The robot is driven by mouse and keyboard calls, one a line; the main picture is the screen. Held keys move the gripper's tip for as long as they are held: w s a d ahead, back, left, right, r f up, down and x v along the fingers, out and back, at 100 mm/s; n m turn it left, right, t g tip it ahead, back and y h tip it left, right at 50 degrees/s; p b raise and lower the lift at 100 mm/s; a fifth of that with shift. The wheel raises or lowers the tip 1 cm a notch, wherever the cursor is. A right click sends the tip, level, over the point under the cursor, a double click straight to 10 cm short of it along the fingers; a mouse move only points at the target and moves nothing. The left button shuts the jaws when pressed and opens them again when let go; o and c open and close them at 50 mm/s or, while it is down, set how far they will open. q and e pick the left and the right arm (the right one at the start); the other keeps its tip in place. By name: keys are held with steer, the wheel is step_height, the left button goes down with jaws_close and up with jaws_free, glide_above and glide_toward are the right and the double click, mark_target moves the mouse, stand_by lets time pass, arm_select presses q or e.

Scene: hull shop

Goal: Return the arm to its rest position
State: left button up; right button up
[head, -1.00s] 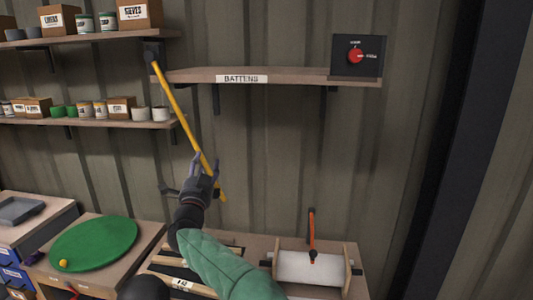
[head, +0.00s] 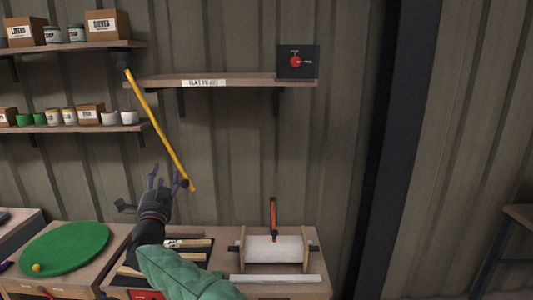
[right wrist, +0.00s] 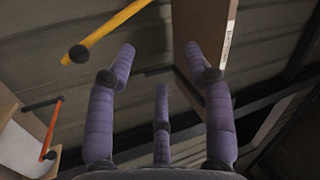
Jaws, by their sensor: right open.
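My right gripper (head: 163,178) is in the middle left of the head view, with its green-sleeved arm coming up from the bottom. Its purple fingers are spread and empty, and they also show in the right wrist view (right wrist: 160,85). A yellow bar (head: 158,125) with dark ends hangs slanted against the wall, just beyond the fingers. It also shows at the upper left of the right wrist view (right wrist: 110,28), apart from the fingers. My left gripper does not show.
A shelf labelled BATTENS (head: 245,80) carries a dark box with a red knob (head: 296,61). Below are a bench with a white roll (head: 274,249), an orange-handled tool (head: 273,215), and a green disc (head: 65,248). Shelves of tins and boxes (head: 75,46) stand left. The right wall is clear.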

steer(key=w+d+f+n+g, duration=0.2)
steer(key=d+f, duration=0.2)
steer(key=f, duration=0.4)
steer(key=w+d+f+n+g+y, duration=0.1)
steer(key=w+d+f, duration=0.15)
steer(key=f, duration=0.65)
steer(key=w+d+f+n+g, duration=0.2)
steer(key=d+f, duration=0.3)
steer(key=f, duration=0.3)
steer(key=s+d+f+n+g, duration=0.15)
steer(key=d+f, duration=0.25)
steer(key=f, duration=0.4)
steer(key=s+d+f+g, duration=0.2)
steer(key=s+d+f, duration=0.1)
steer(key=d+f, duration=0.3)
steer(key=s+d+f+n+g, duration=0.1)
steer(key=s+d+f+g, duration=0.15)
steer(key=f, duration=0.65)
steer(key=s+d+f+g+p, duration=0.1)
steer(key=s+d+f+g, duration=0.2)
steer(key=s+d+f, duration=0.45)
steer(key=s+d+f+g, duration=0.2)
steer(key=s+d+f, duration=0.2)
steer(key=s+f, duration=0.6)
steer(key=s+d+g, duration=0.3)
steer(key=s+g, duration=0.2)
steer(key=s, duration=1.8)
steer(key=shift+s+d+n, duration=0.15)
steer(key=shift+n, duration=0.3)
